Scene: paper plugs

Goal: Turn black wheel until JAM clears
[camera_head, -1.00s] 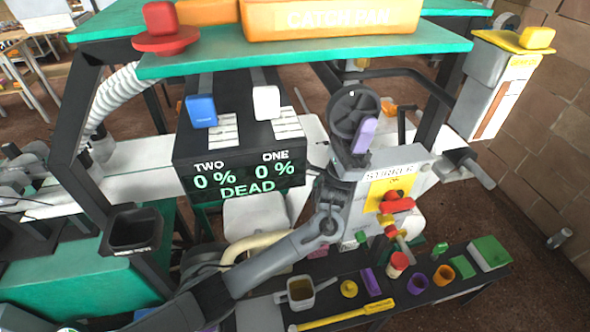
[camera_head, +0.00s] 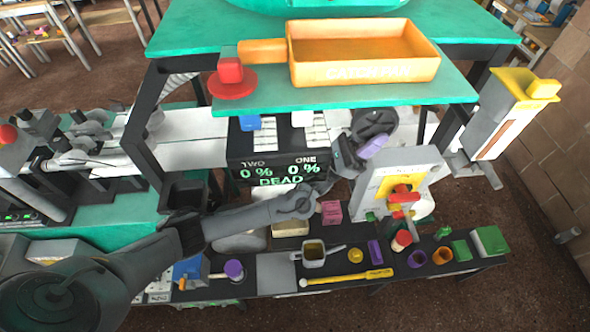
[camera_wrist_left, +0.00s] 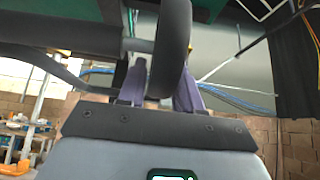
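The black wheel (camera_head: 377,122) stands above the grey machine housing (camera_head: 410,172) in the head view. My left gripper (camera_head: 372,147) is at the wheel's lower side, with purple fingers. In the left wrist view the dark wheel rim (camera_wrist_left: 174,45) runs down between the two purple fingers (camera_wrist_left: 160,85) and partly covers one. Whether the fingers press on the rim is not clear. A display panel (camera_head: 275,170) reads TWO 0 %, ONE 0 % and DEAD; I see no word JAM on it. My right gripper is not in view.
A shelf above carries an orange catch pan (camera_head: 365,70) and a red button (camera_head: 231,75). A low dark bench in front holds a grey pot (camera_head: 315,256), a yellow tool (camera_head: 345,279) and several small coloured parts. A white box with a yellow top (camera_head: 505,115) stands right.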

